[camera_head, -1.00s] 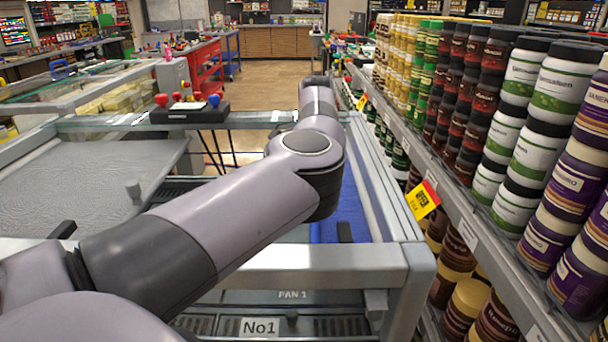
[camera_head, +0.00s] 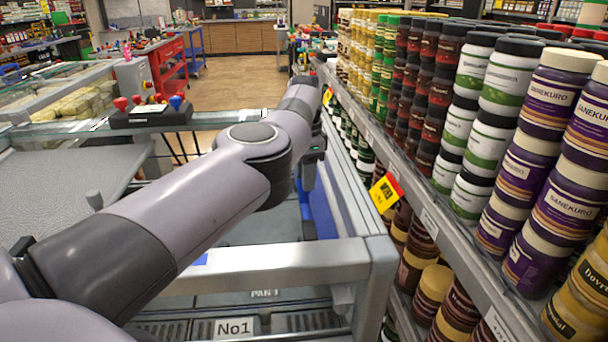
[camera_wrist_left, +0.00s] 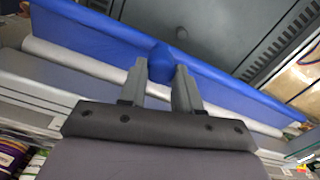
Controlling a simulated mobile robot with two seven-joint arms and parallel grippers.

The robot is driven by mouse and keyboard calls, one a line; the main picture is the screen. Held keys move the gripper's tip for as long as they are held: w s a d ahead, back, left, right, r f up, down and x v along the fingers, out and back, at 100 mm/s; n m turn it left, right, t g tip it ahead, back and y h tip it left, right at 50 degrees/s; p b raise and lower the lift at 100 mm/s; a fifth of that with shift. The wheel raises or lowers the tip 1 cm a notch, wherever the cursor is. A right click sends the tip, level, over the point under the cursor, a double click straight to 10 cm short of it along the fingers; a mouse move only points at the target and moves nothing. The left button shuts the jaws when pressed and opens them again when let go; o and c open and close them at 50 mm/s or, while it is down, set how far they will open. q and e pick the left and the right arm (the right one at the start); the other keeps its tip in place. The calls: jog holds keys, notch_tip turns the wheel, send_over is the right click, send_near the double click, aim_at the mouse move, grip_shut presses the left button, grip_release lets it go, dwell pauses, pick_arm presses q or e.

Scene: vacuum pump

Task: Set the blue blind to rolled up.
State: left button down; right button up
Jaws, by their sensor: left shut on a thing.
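The blue blind (camera_wrist_left: 100,35) stretches across the upper part of the left wrist view as a blue sheet beside a pale roller bar (camera_wrist_left: 85,65). A rounded blue knob (camera_wrist_left: 161,58) sits at its edge. My left gripper (camera_wrist_left: 167,76) is shut on this knob, with a finger on each side. In the head view a narrow strip of the blue blind (camera_head: 322,208) shows to the right of my left arm, inside the frame. My left arm hides most of the gripper there. My right gripper is not in view.
A grey metal frame rail (camera_head: 280,262) crosses in front, above a panel labelled No1 (camera_head: 236,328). A shelf of jars (camera_head: 480,130) stands close along the right. A black box with red and blue knobs (camera_head: 150,114) sits on the far rail.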

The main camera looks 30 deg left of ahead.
pick_arm(q)
jog(key=shift+r, duration=0.1)
jog(key=c, duration=0.8)
grip_release()
jog(key=shift+r, duration=3.55)
jog(key=shift+c, duration=0.2)
